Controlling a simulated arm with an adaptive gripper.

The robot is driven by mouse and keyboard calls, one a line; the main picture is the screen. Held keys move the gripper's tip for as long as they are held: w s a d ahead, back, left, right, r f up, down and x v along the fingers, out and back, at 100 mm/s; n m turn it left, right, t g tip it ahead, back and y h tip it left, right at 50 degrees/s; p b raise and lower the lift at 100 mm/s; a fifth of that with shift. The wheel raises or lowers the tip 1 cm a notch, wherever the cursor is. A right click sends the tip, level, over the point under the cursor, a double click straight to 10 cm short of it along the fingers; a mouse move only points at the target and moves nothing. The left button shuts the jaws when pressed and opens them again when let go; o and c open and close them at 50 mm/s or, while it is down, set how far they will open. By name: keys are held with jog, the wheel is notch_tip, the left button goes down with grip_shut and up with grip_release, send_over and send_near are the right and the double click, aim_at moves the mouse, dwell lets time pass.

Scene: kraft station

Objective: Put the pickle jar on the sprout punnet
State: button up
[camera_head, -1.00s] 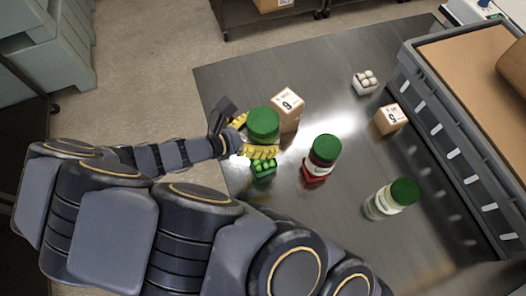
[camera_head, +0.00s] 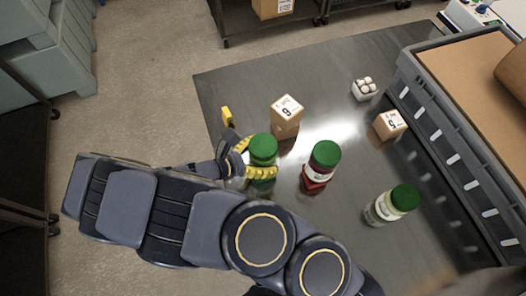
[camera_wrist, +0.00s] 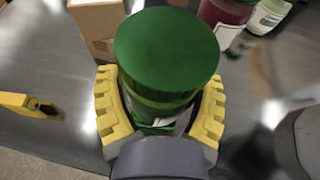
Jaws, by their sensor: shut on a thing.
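My gripper (camera_head: 258,162) has its yellow fingers shut around the pickle jar (camera_head: 263,148), which has a green lid. In the wrist view the jar (camera_wrist: 167,55) stands between the two ridged fingers, its lid filling the middle. The jar looks about upright. The green sprout punnet is hidden in the head view behind the jar and my fingers. A little green shows below the jar in the wrist view, but I cannot tell whether it is the punnet. I cannot tell whether the jar touches the punnet.
A jar with red contents (camera_head: 318,170) stands close to the right, a pale jar (camera_head: 383,211) farther right. A cardboard box (camera_head: 287,120) is just behind. A second box (camera_head: 391,124), a white punnet (camera_head: 364,89) and a grey crate (camera_head: 442,132) lie farther right. A yellow object (camera_head: 227,115) lies left.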

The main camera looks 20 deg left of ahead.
jog(key=o, duration=1.1)
